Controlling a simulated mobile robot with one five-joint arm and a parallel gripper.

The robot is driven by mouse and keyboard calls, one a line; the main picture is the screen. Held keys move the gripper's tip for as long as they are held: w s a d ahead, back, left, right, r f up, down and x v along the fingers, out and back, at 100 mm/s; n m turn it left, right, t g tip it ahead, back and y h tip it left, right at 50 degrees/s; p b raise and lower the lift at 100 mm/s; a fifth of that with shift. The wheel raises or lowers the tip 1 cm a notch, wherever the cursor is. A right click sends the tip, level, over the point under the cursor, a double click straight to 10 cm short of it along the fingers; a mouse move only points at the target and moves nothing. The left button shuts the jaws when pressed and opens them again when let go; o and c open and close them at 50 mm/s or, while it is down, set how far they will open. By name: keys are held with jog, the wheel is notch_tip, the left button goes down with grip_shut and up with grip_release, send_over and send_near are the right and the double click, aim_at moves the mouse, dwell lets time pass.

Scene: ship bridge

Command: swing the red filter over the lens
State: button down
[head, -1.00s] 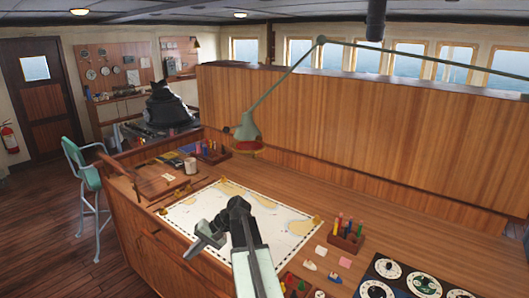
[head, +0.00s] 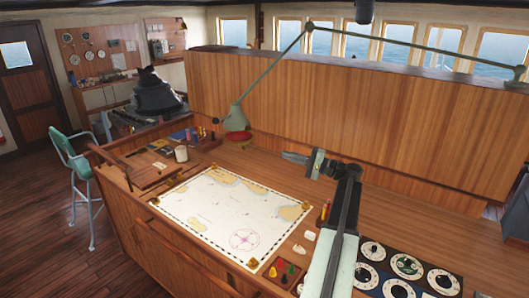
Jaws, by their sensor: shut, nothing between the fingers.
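The green desk lamp (head: 236,119) hangs on a long jointed arm above the back of the chart desk. Its red filter (head: 239,136) shows as a red disc at the lower edge of the shade. I cannot tell from here how far it covers the lens, which is hidden by the shade. My gripper (head: 289,157) is shut and empty. It points left toward the lamp, to the right of the filter and lower in the picture, clearly apart from it.
A chart (head: 235,212) lies flat on the desk, held at its corners. A mug (head: 181,154) stands behind it at left. Dial panels (head: 408,270) sit at the front right. A tall wooden panel (head: 330,115) rises behind the desk.

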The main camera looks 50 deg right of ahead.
jog(key=s+a+p+x, duration=0.1)
jog(key=a+p+x, duration=0.1)
jog(key=x, duration=1)
jog(key=shift+w+a+r, duration=0.2)
jog(key=shift+a, duration=0.2)
jog(key=shift+s+h, duration=0.1)
jog(key=shift+h, duration=0.2)
